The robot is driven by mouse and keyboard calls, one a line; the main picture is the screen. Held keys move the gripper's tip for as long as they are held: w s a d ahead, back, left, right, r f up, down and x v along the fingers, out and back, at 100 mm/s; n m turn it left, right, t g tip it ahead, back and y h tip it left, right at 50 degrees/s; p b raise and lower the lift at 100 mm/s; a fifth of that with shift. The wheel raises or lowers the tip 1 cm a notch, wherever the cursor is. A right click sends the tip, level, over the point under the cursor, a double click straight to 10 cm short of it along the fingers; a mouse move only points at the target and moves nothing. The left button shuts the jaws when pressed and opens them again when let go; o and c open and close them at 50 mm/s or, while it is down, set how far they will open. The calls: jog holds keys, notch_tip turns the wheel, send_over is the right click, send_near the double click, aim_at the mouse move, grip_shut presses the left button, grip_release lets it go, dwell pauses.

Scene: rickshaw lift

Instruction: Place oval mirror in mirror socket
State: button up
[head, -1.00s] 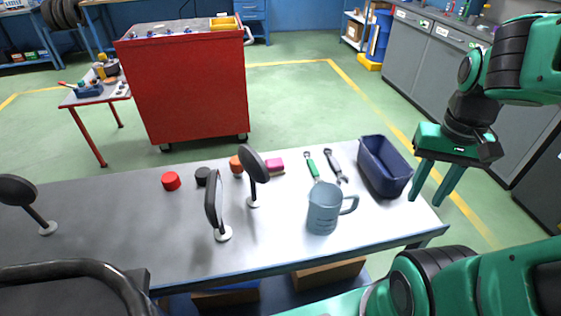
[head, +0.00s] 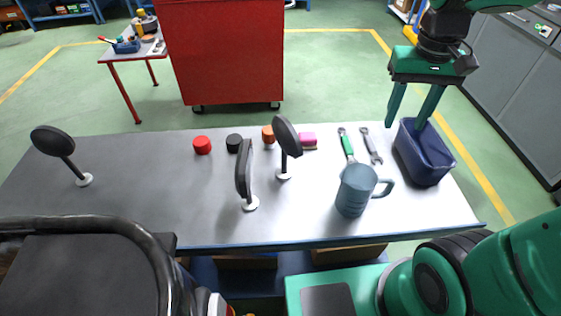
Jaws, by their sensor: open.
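Three dark mirrors on short stems with white round bases stand on the grey bench (head: 140,205). The left mirror (head: 52,141) has a rounded head. The middle mirror (head: 243,169) is seen almost edge-on and looks oblong. The right mirror (head: 288,136) is turned and looks oval or round; I cannot tell which one is the oval mirror. My gripper (head: 405,122) is open and empty, fingers down, by the navy bin at the bench's right end, well right of all the mirrors. I cannot make out the mirror socket.
A blue mug (head: 354,191) stands between the mirrors and the navy bin (head: 425,155). Wrenches (head: 371,146), a pink block (head: 308,141) and red (head: 202,145), black and orange pieces lie along the back. A black tubular bar (head: 100,222) crosses the left foreground.

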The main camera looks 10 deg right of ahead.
aim_at(283, 125)
jog(key=w+a+n, duration=0.2)
jog(key=w+a, duration=0.2)
jog(key=a, duration=0.8)
jog(key=w+a+n, duration=0.3)
jog(key=w+a, duration=0.2)
jog(key=a, duration=0.7)
jog(key=shift+n, duration=0.7)
jog(key=s, duration=0.1)
jog(key=s+a+f, duration=0.2)
jog(key=s, duration=0.1)
jog(key=shift+f, duration=0.2)
notch_tip(283, 125, down, 4)
jog(key=shift+d+f, duration=0.1)
jog(key=shift+f, duration=0.15)
jog(key=shift+d+f, duration=0.1)
jog(key=shift+f, duration=2.9)
jog(key=shift+w, duration=0.1)
grip_shut()
